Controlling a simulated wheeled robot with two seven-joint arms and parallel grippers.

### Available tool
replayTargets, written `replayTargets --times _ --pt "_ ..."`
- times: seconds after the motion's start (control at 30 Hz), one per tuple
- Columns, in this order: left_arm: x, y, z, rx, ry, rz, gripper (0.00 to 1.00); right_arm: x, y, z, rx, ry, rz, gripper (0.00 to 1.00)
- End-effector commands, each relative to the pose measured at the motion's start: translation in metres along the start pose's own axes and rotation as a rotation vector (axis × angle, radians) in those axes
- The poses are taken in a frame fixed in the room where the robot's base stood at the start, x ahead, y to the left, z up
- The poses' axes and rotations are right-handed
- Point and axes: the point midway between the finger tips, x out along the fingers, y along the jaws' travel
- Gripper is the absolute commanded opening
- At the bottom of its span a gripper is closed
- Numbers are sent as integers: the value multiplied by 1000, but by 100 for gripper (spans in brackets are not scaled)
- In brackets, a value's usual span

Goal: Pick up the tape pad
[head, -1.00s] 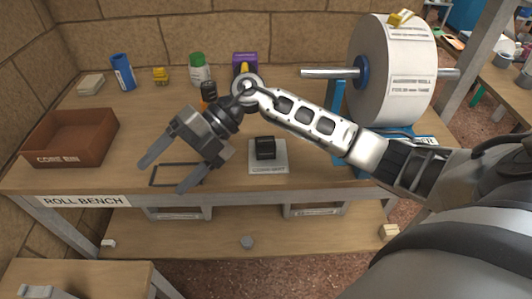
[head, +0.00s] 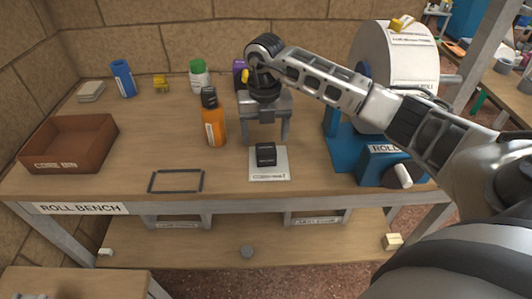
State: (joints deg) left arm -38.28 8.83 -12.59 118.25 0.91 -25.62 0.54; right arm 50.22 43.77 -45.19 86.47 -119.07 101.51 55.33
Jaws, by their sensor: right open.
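A small black block (head: 266,154), which looks like the tape pad, sits on a white labelled mat (head: 268,175) near the front middle of the bench. My right gripper (head: 266,138) points downward with its two fingers spread. It is open and empty, just above or behind the black block in the picture. The exact height gap cannot be told. My left gripper is not in view.
An orange bottle (head: 214,125) stands left of the gripper. A blue roll stand (head: 345,150) with a large white roll (head: 395,55) is on the right. A brown bin (head: 68,143) and a thin dark frame (head: 176,181) lie left. The bench's front edge is close.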

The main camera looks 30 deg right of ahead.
Motion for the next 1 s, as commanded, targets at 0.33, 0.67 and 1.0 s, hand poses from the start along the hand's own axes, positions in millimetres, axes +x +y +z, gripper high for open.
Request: replayTargets --times 0.33,0.67,1.0 --pt "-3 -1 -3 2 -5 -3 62 35 -2 -4 0 6 -1 71" --pt "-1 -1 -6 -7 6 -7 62 60 -2 -3 -1 0 1 71" --pt "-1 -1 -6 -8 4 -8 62 60 -2 -3 -1 0 1 21"
